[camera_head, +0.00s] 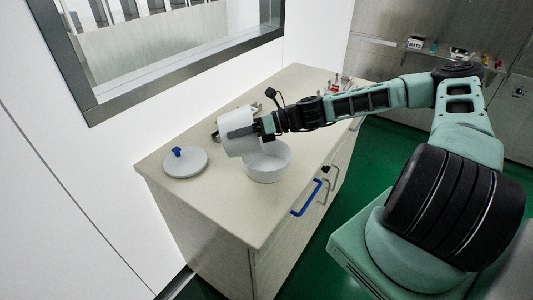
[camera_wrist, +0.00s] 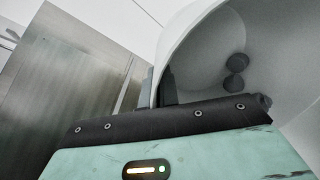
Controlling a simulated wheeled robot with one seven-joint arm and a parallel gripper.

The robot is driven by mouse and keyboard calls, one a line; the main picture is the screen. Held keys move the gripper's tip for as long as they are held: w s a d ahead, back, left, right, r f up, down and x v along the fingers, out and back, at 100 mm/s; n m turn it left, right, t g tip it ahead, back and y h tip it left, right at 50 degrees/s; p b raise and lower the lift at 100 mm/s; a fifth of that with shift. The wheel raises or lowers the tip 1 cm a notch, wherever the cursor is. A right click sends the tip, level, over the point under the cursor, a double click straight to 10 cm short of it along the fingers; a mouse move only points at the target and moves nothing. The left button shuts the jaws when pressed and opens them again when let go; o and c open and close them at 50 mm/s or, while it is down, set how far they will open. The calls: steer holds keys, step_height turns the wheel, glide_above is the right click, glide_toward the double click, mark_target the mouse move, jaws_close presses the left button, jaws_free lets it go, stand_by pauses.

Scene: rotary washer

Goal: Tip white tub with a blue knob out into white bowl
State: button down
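The white tub (camera_head: 238,131) is held tilted above the counter, beside and partly over the rear left of the white bowl (camera_head: 266,163). My gripper (camera_head: 259,128) is shut on the tub's wall. In the wrist view the pale curved tub (camera_wrist: 205,50) fills the upper right, with a dark finger (camera_wrist: 168,86) against its rim. Two small dark round shapes (camera_wrist: 236,72) show inside it; I cannot tell what they are. The round white lid with a blue knob (camera_head: 185,161) lies apart on the counter at the left. The bowl is upright; its inside is partly hidden.
The beige counter (camera_head: 213,207) has bare room in front of the lid and bowl. Small items (camera_head: 341,83) stand at its far right end. A blue drawer handle (camera_head: 306,198) juts from the front. A framed window (camera_head: 170,40) is in the wall behind.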

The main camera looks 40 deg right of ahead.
steer(key=shift+s+d+r+t+y+b, duration=0.25)
steer(key=shift+d+r+t+y, duration=0.05)
steer(key=shift+d+y, duration=0.3)
steer(key=shift+s+d+r+t+y+b, duration=0.3)
steer(key=shift+d+y, duration=0.15)
steer(key=shift+d, duration=0.15)
steer(key=shift+s+d+r+t+y+b, duration=0.2)
steer(key=shift+s+d+r+t+y, duration=0.1)
steer(key=shift+d+y, duration=0.3)
stand_by(1.2)
steer(key=shift+s+d+r+m+t+y+b, duration=0.15)
steer(key=shift+s+d+t+y+b, duration=0.2)
steer(key=shift+d+y, duration=0.25)
steer(key=shift+s+d+r+m+t+y+b, duration=0.15)
steer(key=shift+d+t+y+b, duration=0.1)
steer(key=shift+d+y+b, duration=0.25)
stand_by(0.8)
